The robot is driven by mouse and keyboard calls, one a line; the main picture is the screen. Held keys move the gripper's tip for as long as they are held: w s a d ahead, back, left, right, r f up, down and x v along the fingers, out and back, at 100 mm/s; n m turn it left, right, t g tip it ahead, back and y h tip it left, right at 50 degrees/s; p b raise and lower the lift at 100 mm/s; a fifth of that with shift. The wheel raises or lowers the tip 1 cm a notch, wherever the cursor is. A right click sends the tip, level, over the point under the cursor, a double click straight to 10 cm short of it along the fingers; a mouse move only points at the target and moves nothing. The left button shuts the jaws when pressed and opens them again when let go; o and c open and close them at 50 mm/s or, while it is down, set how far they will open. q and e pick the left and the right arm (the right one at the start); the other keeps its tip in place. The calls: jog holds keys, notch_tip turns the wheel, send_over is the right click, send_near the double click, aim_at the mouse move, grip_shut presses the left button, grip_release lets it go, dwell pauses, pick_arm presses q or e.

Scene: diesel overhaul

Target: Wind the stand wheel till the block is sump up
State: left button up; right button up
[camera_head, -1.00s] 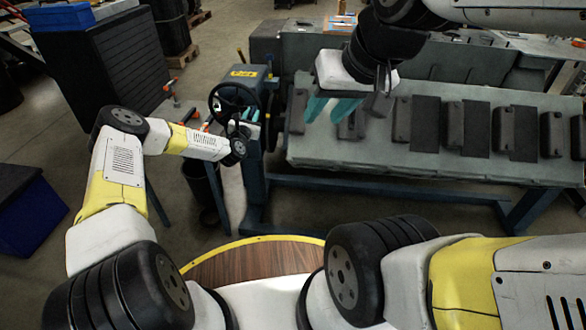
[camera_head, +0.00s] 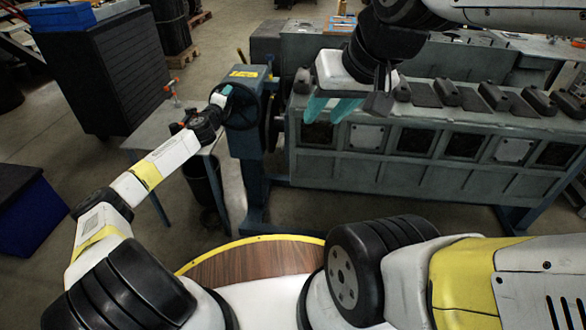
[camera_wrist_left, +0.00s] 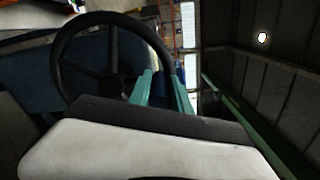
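The stand wheel (camera_head: 241,122) is a dark, spoked wheel on the blue stand post (camera_head: 272,101). It also shows in the left wrist view (camera_wrist_left: 62,72). My left gripper (camera_head: 222,93) is at the wheel's upper left in the head view. In the wrist view its two teal fingers (camera_wrist_left: 162,90) stand either side of a dark part at the rim and look closed on it. The grey engine block (camera_head: 425,175) hangs in the stand, its side with square openings facing me and its dark covers along the upper edge. My right gripper (camera_head: 330,110) is open and empty, in front of the block.
A grey table (camera_head: 160,130) with orange-handled clamps stands left of the stand, with a dark bin (camera_head: 203,182) by it. A black cabinet (camera_head: 105,80) and a blue box (camera_head: 30,220) are further left. Floor is clear between my base and the stand.

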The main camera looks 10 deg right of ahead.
pick_arm(q)
jog(key=o, duration=0.3)
jog(key=shift+f, duration=0.2)
jog(key=shift+o, duration=0.2)
jog(key=shift+d, duration=0.15)
jog(key=shift+d, duration=0.1)
jog(key=v, duration=0.7)
jog(key=shift+s+r, duration=0.1)
jog(key=shift+s, duration=0.05)
